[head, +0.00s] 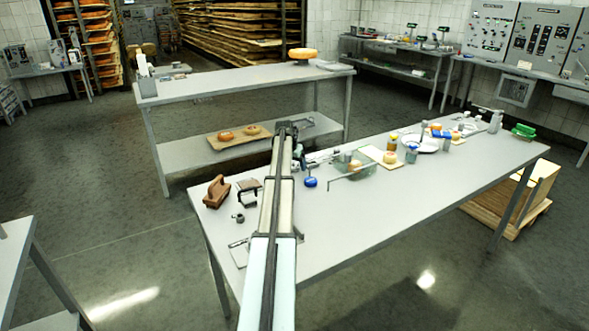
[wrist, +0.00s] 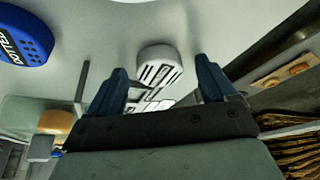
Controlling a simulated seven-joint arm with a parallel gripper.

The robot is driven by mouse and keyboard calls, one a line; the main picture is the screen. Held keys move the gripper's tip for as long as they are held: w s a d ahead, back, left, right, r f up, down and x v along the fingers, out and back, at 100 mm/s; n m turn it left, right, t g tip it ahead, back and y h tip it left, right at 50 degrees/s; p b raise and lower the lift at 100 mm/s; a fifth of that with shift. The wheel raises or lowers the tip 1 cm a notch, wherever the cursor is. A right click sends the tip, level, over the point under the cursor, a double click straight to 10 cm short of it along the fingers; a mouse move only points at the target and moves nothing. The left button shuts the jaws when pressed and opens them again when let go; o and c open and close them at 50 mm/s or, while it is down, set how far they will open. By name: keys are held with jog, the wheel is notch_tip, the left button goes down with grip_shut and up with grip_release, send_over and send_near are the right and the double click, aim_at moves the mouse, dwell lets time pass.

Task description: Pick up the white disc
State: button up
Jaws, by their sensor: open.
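A sliver of a white rounded thing (wrist: 128,1) shows at the top edge of the wrist view. Most of it is cut off, so I cannot tell whether it is the white disc. A white round plate (head: 422,147) lies farther along the table in the head view. My gripper (wrist: 160,66) is open, its two dark blue fingers apart. A white block with dark slots (wrist: 160,60) shows between and beyond them, and nothing is seen held. In the head view my arm reaches over the near table's left part, and the fingertips are hard to make out.
A blue oval thing with white lettering (wrist: 24,36) is at the upper left of the wrist view. A brown tool (head: 216,191), a clear container (head: 362,165) and several small items share the near table (head: 350,215). Its front part is clear.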

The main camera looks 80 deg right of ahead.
jog(key=c, duration=1.1)
jog(key=shift+r, duration=0.15)
